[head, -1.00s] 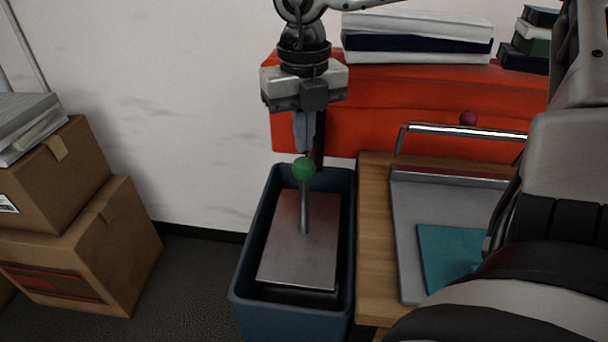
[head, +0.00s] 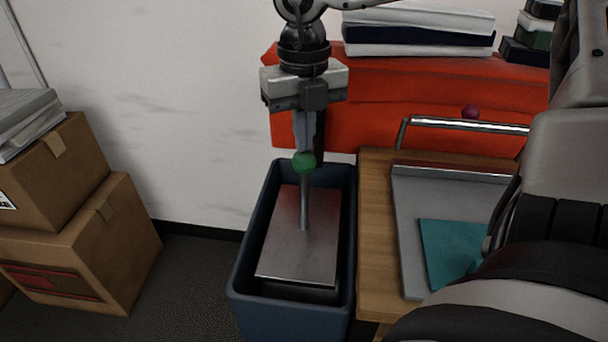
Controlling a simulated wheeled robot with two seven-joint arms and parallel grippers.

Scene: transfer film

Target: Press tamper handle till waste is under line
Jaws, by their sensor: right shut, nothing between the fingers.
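The tamper has a green ball knob (head: 304,162) on an upright grey rod (head: 305,205). The rod rises from a flat metal plate (head: 298,255) that lies inside a dark blue bin (head: 243,280). My right gripper (head: 304,148) points straight down, shut and empty. Its fingertips are right at the top of the knob and seem to touch it. The plate sits below the bin's rim. The waste under the plate and any line on the bin are hidden from here. My left gripper is not in view.
A wooden table (head: 376,230) stands against the bin's right side, holding a grey tray (head: 407,245) with a teal sheet (head: 450,250).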

